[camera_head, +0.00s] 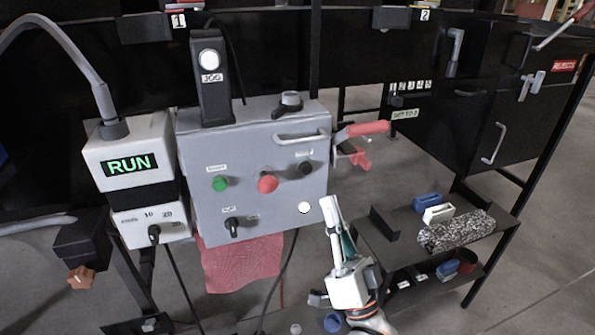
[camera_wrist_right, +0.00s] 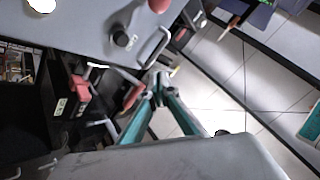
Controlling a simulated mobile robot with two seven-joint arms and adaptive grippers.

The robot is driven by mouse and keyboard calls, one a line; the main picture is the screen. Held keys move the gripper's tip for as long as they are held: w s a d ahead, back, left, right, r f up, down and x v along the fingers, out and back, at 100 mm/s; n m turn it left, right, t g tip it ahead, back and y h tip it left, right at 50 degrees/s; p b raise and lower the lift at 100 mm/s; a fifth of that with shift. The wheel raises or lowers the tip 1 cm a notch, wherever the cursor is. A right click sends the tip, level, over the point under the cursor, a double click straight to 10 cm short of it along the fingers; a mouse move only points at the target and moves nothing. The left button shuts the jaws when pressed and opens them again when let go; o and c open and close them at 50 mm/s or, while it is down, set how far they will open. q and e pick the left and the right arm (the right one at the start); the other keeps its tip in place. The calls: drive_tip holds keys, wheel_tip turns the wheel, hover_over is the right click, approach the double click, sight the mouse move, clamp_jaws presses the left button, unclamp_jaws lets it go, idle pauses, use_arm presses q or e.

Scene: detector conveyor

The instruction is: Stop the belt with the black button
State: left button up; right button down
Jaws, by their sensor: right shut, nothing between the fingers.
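The black button (camera_head: 305,169) sits at the right of the grey control box's (camera_head: 250,215) front face, under a label. It also shows in the right wrist view (camera_wrist_right: 122,38), beside a metal handle. A red button (camera_head: 267,184) and a green button (camera_head: 219,184) lie to its left. My right gripper (camera_head: 327,203) is shut and empty, its tips below and right of the black button, apart from it in the picture. In the right wrist view its fingers meet at the tips (camera_wrist_right: 158,82). The display (camera_head: 130,165) reads RUN. My left gripper is not in view.
A white round disc (camera_head: 304,208) is low on the box front. A red-handled clamp (camera_head: 360,132) juts from the box's right side. A black selector (camera_head: 232,226) is at lower left. A shelf (camera_head: 385,255) with blocks stands to the right.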

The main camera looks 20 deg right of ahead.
sight(306, 169)
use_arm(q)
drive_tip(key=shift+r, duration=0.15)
use_arm(e)
drive_tip(key=shift+s+r, duration=0.1)
drive_tip(key=shift+r, duration=0.05)
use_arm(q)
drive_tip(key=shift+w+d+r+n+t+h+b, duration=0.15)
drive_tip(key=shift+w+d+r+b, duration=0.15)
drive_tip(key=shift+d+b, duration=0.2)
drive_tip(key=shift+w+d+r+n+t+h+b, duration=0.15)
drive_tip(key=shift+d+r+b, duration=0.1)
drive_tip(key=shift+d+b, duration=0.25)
use_arm(e)
drive_tip(key=w, duration=0.9)
drive_tip(key=shift+a, duration=0.15)
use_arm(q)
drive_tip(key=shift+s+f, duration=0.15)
use_arm(e)
drive_tip(key=shift+s, duration=0.1)
drive_tip(key=shift+w, duration=0.2)
drive_tip(key=shift+w, duration=0.25)
